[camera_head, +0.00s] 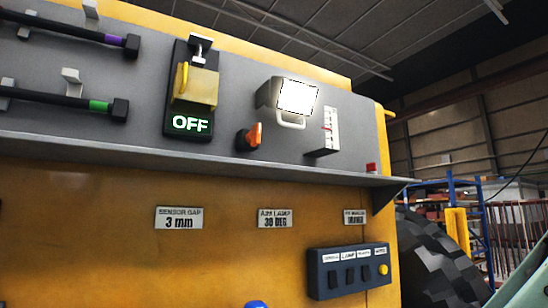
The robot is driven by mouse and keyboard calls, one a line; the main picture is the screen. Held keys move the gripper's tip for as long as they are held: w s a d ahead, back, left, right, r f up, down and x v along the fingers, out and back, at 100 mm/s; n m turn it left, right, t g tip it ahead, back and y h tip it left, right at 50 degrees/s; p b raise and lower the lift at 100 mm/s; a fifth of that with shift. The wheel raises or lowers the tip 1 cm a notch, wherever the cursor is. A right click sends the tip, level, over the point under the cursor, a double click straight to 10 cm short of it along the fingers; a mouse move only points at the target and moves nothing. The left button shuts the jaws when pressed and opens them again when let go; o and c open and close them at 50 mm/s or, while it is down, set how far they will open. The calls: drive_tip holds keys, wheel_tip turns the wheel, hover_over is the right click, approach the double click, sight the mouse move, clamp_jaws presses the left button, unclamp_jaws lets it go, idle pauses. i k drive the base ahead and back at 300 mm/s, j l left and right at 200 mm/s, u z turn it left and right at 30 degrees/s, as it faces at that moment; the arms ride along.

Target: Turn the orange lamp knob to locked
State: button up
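The orange lamp knob (254,136) sits on the grey upper panel, just left of and below the lit work lamp (297,97). It has an orange grip on a dark round base, and the grip stands roughly upright. I cannot read any lock mark beside it. The lamp glows white and has a pale handle under it. A label (275,218) below the shelf seems to read "AIM LAMP 30 DEG". My gripper is not in view.
A grey shelf (200,154) juts out below the knob. A yellow-handled switch (195,87) with a lit "OFF" sign is to the left, a white scale (328,131) to the right. Wrenches hang at far left. A dark button box (348,270) is lower down, beside a large tyre (437,262).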

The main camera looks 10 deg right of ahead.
sight(253, 137)
drive_tip(key=j+z, duration=0.15)
drive_tip(key=z, duration=0.2)
drive_tip(key=j+z, duration=0.15)
drive_tip(key=z, duration=0.2)
drive_tip(key=k+j+z, duration=0.15)
drive_tip(key=j, duration=0.3)
drive_tip(key=j+z, duration=0.2)
drive_tip(key=j, duration=0.25)
drive_tip(key=k+j+z, duration=0.15)
drive_tip(key=j, duration=0.25)
drive_tip(key=k+j+z, duration=0.15)
drive_tip(key=j, duration=0.25)
drive_tip(key=k+j, duration=0.15)
drive_tip(key=j, duration=0.25)
drive_tip(key=k+j, duration=0.15)
drive_tip(key=j, duration=0.25)
drive_tip(key=k+j, duration=0.15)
drive_tip(key=j, duration=0.25)
